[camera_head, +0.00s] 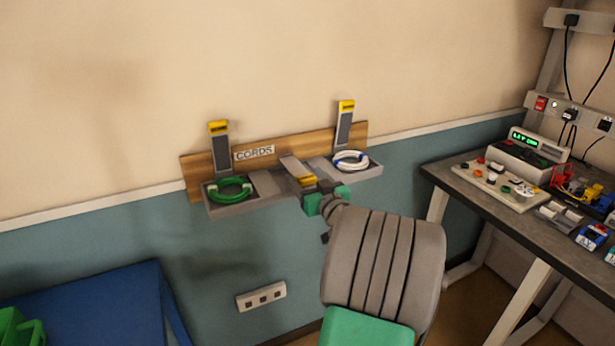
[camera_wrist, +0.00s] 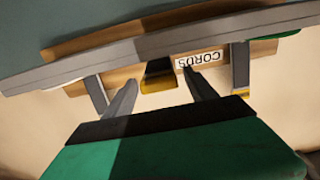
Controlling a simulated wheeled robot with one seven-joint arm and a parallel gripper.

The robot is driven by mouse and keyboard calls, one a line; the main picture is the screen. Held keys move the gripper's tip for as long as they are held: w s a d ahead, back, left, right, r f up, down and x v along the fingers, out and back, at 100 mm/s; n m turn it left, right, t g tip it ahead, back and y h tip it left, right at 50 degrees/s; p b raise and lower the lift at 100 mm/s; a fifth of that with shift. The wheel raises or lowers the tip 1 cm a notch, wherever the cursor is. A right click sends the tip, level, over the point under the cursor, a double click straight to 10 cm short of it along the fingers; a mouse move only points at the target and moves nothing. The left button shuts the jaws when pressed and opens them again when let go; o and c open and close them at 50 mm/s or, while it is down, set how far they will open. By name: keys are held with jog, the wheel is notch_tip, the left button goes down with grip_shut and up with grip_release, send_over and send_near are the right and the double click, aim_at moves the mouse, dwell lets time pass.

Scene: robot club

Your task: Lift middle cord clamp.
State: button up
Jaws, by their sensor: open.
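The middle cord clamp (camera_head: 297,169) is a grey lever with a yellow end, lowered out over the shelf of a wooden board labelled CORDS. In the wrist view its dark body and yellow end (camera_wrist: 157,80) show between my two fingers. My gripper (camera_head: 322,190) is open and empty, close to the yellow end; I cannot tell whether it touches. The wrist view shows my gripper (camera_wrist: 161,82) with its fingers apart on either side of the clamp. The left clamp (camera_head: 220,150) and right clamp (camera_head: 345,125) stand raised against the wall.
A coiled green cord (camera_head: 229,189) lies in the left tray and a white-blue cord (camera_head: 350,160) in the right tray. A workbench (camera_head: 440,178) with electronics stands at right. A blue surface (camera_head: 90,305) is at lower left. A wall outlet (camera_head: 261,296) sits below the rack.

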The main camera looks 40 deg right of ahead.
jog(key=shift+c, duration=0.4)
grip_shut()
dwell(0.5)
